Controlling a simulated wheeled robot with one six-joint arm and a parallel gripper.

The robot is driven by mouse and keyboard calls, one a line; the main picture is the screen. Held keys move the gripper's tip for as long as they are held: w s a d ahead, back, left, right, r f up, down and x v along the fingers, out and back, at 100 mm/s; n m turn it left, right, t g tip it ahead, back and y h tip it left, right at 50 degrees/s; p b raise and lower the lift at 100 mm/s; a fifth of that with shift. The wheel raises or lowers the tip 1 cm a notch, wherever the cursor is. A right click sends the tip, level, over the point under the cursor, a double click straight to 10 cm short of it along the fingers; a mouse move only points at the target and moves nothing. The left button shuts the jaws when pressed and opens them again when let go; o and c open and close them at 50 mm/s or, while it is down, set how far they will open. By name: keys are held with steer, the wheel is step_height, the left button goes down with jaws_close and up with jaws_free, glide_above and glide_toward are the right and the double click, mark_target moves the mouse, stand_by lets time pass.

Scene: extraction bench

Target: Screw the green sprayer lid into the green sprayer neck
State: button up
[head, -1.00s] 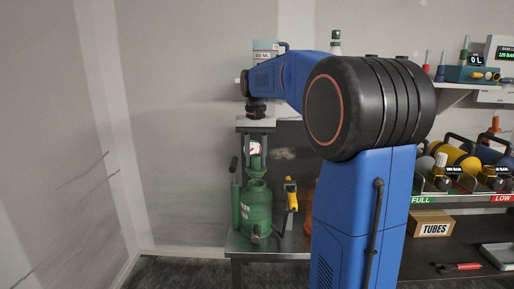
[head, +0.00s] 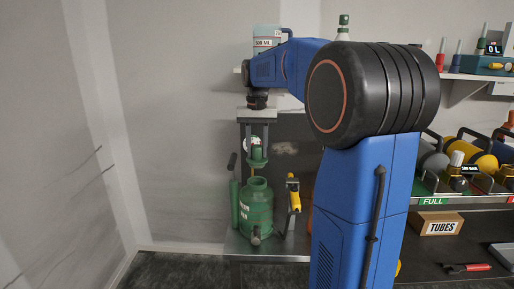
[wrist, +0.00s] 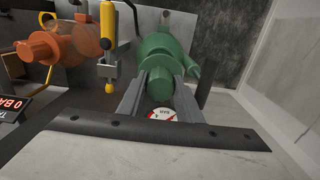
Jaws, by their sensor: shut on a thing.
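The green sprayer (head: 257,208) stands upright on the low bench in the head view. My gripper (head: 257,150) points down above it, shut on the green sprayer lid (head: 258,160). A round white gauge shows between the fingers. In the head view the lid appears upright above the sprayer neck, with a small gap below it. In the wrist view my gripper (wrist: 160,95) holds the lid (wrist: 158,80), which covers the neck. The sprayer body shows beyond it (wrist: 163,43).
A yellow-handled tool (head: 293,193) stands just right of the sprayer. An orange vessel (wrist: 60,42) is beside it in the wrist view. A dark-handled green cylinder (head: 234,205) is close on the left. The TUBES box (head: 437,224) and shelves are farther right.

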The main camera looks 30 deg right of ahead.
mark_target(257, 162)
steer(key=shift+f, duration=2.55)
steer(key=shift+f, duration=1.25)
steer(key=m, duration=0.4)
steer(key=shift+m, duration=0.4)
steer(key=m, duration=0.4)
steer(key=o, duration=1.4)
steer(key=shift+c, duration=0.2)
